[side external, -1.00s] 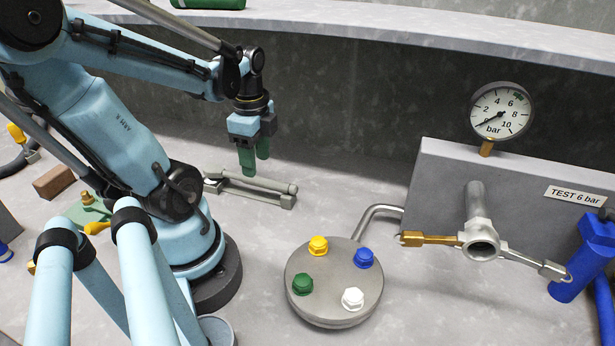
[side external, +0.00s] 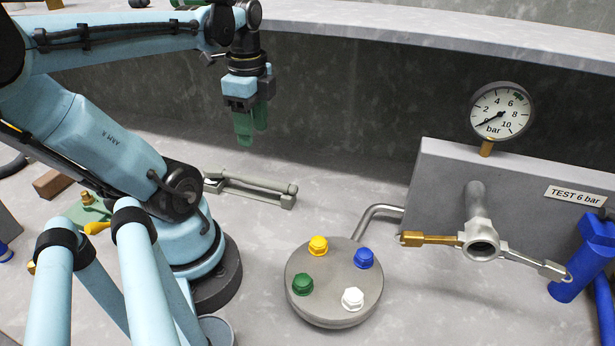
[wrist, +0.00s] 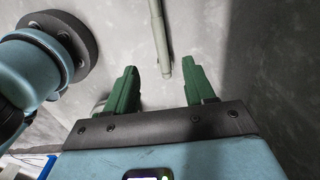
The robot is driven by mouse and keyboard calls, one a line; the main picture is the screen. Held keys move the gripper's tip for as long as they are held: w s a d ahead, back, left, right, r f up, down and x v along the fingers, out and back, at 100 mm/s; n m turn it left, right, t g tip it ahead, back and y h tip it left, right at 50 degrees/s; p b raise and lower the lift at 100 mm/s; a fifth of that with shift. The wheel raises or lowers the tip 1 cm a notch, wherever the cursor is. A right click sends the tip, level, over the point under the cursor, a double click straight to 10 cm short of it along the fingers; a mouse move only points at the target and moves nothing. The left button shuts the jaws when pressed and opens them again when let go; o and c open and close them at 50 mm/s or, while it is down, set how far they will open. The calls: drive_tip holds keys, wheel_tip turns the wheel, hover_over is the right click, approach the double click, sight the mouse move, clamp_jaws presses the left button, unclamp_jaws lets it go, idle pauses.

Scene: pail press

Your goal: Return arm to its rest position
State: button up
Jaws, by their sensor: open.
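My gripper (side external: 250,128) hangs in the air above the grey floor, to the left of the middle in the side external view. Its green fingers point down. In the wrist view my gripper (wrist: 163,92) shows two green fingers spread apart, with nothing held between them. A grey-green bar on low supports (side external: 250,188) lies on the floor below it, and part of this bar also shows in the wrist view (wrist: 159,35) beyond the fingers.
A round grey disc (side external: 330,318) carries yellow, green, blue and white caps. To its right stand a grey block (side external: 435,185), a pressure gauge (side external: 501,111), a pipe fitting with two wrenches (side external: 480,241) and a blue part (side external: 575,265). A curved ledge (side external: 420,38) runs behind.

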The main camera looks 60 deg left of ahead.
drive_tip(key=w+d+f+n+t, duration=0.1)
drive_tip(key=w+d+n+t, duration=0.6)
drive_tip(key=d, duration=0.7)
drive_tip(key=w+n, duration=0.2)
drive_tip(key=w, duration=0.2)
drive_tip(key=shift+w+d+f, duration=0.4)
